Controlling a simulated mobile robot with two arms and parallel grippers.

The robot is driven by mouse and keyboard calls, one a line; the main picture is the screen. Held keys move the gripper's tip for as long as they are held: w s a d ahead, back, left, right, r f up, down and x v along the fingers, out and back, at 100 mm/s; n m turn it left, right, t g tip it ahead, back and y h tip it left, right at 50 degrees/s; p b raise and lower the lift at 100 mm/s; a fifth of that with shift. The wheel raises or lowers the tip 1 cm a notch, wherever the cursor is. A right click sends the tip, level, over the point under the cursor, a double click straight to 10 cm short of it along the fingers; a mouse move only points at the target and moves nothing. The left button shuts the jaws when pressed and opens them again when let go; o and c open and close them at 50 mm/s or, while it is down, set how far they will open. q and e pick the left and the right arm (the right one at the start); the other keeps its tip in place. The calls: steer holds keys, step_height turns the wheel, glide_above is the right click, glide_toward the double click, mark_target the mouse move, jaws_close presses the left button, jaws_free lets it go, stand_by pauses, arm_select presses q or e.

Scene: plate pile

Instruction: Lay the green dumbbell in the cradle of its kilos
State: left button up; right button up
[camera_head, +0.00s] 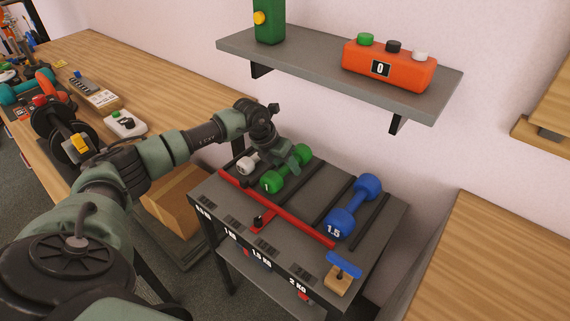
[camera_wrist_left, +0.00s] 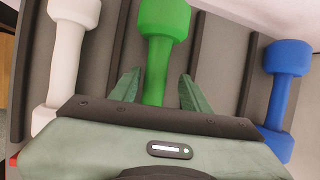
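The green dumbbell (camera_head: 286,172) lies on the dark rack (camera_head: 277,235) between black divider bars. Its near head carries a "1", and in the left wrist view its handle (camera_wrist_left: 157,72) runs up the middle. My left gripper (camera_head: 290,162) is over the handle. In the left wrist view its two fingers (camera_wrist_left: 158,92) stand apart, one on each side of the handle, with gaps showing. The gripper body hides the near head there. Front labels read about 0.5, 1, 1.5 and 2 KG. My right gripper is not in view.
A white dumbbell (camera_head: 247,163) lies left of the green one, and a blue one (camera_head: 353,207) marked 1.5 lies to the right. A red bar (camera_head: 275,209) crosses the rack's front. A shelf (camera_head: 310,66) overhangs behind, holding an orange button box (camera_head: 388,65).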

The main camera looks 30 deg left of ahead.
arm_select(q)
steer(key=shift+a, duration=0.15)
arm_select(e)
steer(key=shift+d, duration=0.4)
arm_select(q)
steer(key=b+v, duration=0.1)
steer(key=v, duration=1.1)
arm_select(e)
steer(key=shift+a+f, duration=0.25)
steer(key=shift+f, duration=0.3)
